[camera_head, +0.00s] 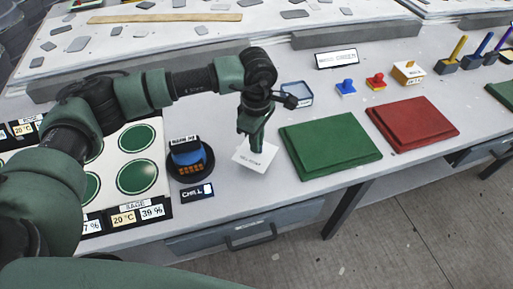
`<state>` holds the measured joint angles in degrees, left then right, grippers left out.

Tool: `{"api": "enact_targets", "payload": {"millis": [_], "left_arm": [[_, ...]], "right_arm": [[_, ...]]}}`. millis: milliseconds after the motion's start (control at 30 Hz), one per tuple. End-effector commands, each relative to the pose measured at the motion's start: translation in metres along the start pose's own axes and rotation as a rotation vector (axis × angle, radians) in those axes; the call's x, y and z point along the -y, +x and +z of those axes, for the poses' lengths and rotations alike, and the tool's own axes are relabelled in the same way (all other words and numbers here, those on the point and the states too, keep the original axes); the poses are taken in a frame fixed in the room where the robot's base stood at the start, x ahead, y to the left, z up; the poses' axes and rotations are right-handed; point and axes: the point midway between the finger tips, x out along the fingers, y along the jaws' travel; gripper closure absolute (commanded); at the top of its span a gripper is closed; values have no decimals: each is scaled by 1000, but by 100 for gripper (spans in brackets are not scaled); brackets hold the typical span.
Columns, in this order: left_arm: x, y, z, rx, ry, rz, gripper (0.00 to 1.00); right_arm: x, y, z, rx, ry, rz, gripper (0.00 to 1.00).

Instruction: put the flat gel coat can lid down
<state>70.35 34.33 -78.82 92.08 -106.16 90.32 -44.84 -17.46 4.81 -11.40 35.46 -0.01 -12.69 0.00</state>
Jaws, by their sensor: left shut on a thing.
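My left gripper (254,139) reaches down over the grey bench and is shut on a flat, white, squarish piece (247,156) with small dark print. It is the only thing in the grip, so I take it as the gel coat can lid. The print is too small to read surely. The lid is at or just above the bench top, between the round black holder on the left and the green block on the right. I cannot tell whether it touches the bench. The fingers hide part of its upper edge. My right gripper is not in view.
A black holder (206,168) with a blue-and-orange item and a "CHILL" sign (197,191) stand left. A green block (330,146) and a red block (413,124) lie right. A blue tray (297,95) and small stamps sit behind. The bench's front edge is close.

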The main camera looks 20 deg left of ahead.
Motion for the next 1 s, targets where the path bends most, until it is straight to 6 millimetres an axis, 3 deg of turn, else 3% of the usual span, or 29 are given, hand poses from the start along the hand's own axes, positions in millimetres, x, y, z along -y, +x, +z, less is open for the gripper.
{"api": "enact_targets", "payload": {"millis": [267, 633, 733, 1000], "left_arm": [[1, 37, 1, 1, 1, -3, 100], [1, 43, 0, 0, 1, -1, 100], [1, 41, 0, 0, 1, -1, 69], [1, 41, 0, 0, 0, -1, 69]], "right_arm": [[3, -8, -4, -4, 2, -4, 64], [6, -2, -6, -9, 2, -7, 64], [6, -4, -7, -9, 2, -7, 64], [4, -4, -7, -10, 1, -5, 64]]}}
